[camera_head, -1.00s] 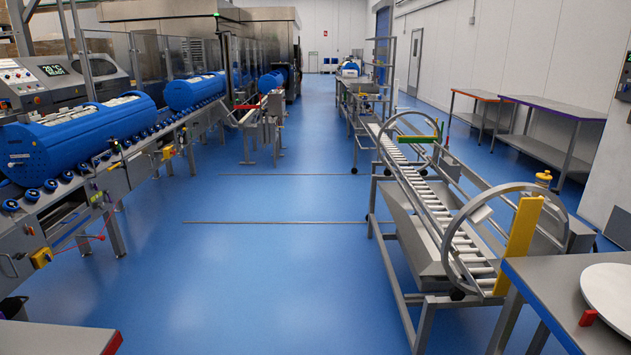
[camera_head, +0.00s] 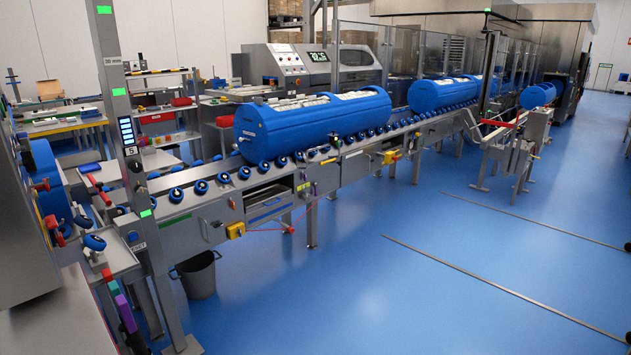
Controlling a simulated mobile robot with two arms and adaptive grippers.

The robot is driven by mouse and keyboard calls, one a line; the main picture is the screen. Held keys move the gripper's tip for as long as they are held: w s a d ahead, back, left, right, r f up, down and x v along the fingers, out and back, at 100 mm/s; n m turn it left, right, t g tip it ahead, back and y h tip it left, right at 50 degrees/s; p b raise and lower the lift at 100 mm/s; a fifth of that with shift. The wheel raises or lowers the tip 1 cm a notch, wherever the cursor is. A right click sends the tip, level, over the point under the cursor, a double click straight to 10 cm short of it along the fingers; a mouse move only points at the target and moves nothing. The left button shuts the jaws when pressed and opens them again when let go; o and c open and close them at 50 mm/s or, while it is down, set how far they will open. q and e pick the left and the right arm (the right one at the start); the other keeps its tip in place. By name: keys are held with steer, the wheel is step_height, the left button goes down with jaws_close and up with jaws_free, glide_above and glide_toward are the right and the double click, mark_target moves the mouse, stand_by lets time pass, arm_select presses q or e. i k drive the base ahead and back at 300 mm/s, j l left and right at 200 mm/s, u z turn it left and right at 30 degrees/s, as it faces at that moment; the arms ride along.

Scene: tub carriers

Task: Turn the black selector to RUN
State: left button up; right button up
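Yellow boxes (camera_head: 235,230) with small dark fittings sit on the conveyor's side. A grey post at the left carries a small panel of lit rows (camera_head: 127,131). Neither of my grippers is in view.
A roller conveyor (camera_head: 205,206) carries large blue tubs (camera_head: 315,125) towards the back right. A grey bin (camera_head: 196,275) stands under its near end. Metal rails (camera_head: 480,283) cross the blue floor at the right. The floor in front of the conveyor is otherwise open.

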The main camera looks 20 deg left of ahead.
mark_target(28, 160)
steer(key=i+u, duration=0.2)
steer(key=u, duration=0.3)
steer(key=i+u, duration=0.25)
steer(key=u, duration=0.2)
steer(key=i+l+u, duration=0.15)
steer(key=u, duration=0.35)
steer(key=i+l+u, duration=0.25)
steer(key=u, duration=0.25)
steer(key=i+l+u, duration=0.1)
steer(key=l+u, duration=0.15)
steer(key=u, duration=0.25)
